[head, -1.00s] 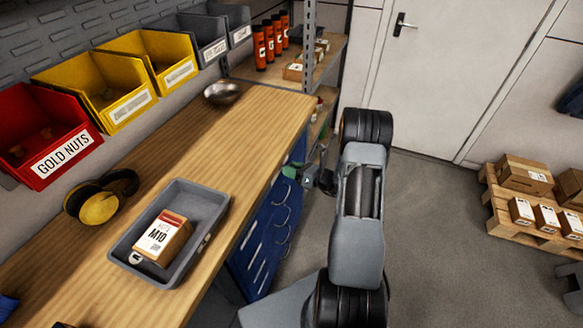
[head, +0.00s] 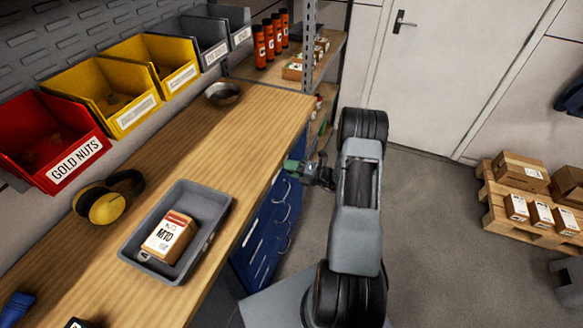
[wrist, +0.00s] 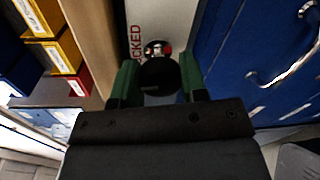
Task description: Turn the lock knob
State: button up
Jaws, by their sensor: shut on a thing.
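The lock knob (wrist: 158,76) is a round black knob in the wrist view. It sits in front of a pale plate (wrist: 178,22) with red lettering, of which "CKED" can be read. My gripper (wrist: 160,82) has its green fingers on either side of the knob and is shut on it. A small round red and white spot (wrist: 157,48) shows just beyond the knob. In the head view my gripper (head: 296,167) is at the blue cabinet's upper edge under the bench, and the knob is hidden there.
The blue drawer cabinet (head: 266,238) with curved metal handles stands beneath the wooden bench top (head: 262,112). A grey tray (head: 140,262) holding an M10 box rests on the bench. Clear floor (head: 430,240) lies to the right, with a loaded pallet (head: 492,209) beyond.

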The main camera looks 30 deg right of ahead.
jog(key=shift+m, duration=0.6)
jog(key=o, duration=0.9)
